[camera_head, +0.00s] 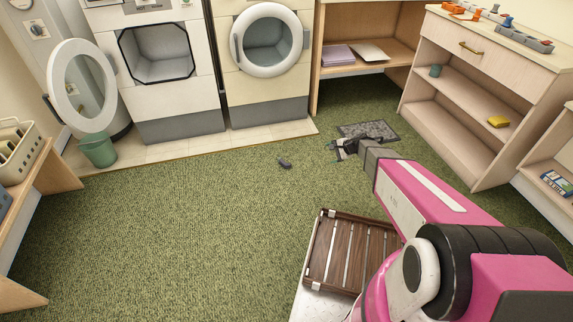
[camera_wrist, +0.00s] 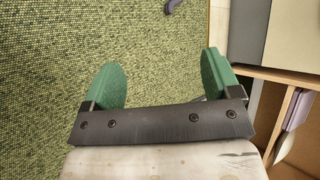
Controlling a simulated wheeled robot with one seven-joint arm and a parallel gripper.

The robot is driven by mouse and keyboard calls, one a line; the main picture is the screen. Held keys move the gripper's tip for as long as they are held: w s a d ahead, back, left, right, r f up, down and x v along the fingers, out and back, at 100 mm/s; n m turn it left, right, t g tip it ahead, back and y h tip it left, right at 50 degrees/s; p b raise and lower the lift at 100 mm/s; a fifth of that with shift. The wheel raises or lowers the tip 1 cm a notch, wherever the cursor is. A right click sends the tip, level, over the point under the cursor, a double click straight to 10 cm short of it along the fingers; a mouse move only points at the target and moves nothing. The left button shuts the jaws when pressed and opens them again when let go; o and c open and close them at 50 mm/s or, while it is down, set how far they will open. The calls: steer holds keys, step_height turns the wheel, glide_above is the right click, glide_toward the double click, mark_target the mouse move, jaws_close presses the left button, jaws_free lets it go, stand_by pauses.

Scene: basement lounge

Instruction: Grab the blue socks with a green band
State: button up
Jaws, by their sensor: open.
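A small dark blue-grey item (camera_head: 285,164) lies on the green carpet left of my gripper in the head view. It looks like the socks, but it is too small there to make out a green band. A purplish-blue piece (camera_wrist: 172,5) at the top edge of the wrist view seems to be the same item, mostly cut off. My gripper (camera_head: 334,152) is above the carpet, apart from the item. In the wrist view its two green fingers (camera_wrist: 160,80) are spread, with only carpet between them.
A slatted wooden tray (camera_head: 312,248) is beside my arm. A grey mat (camera_head: 381,130) lies beyond the gripper. A washer (camera_head: 268,75) and an open dryer (camera_head: 160,70) stand at the back, a green bin (camera_head: 98,151) at left, shelves (camera_head: 480,80) at right.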

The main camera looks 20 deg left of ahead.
steer(key=w+a+f+m+t+y, duration=0.1)
steer(key=w+a+f+m, duration=0.35)
steer(key=a+f, duration=0.2)
steer(key=w+a+f+m+t+y, duration=0.1)
steer(key=w+a+f+m+t, duration=0.15)
steer(key=w+a+f, duration=0.45)
steer(key=m+t, duration=0.2)
steer(key=m, duration=0.8)
glide_toward(288, 164)
steer(key=shift+w+a+f, duration=0.15)
steer(key=shift+a+f, duration=0.15)
steer(key=shift+f, duration=0.3)
steer(key=shift+t, duration=0.25)
steer(key=x, duration=0.5)
steer(key=shift+x, duration=2.8)
steer(key=shift+r, duration=0.3)
steer(key=c, duration=1)
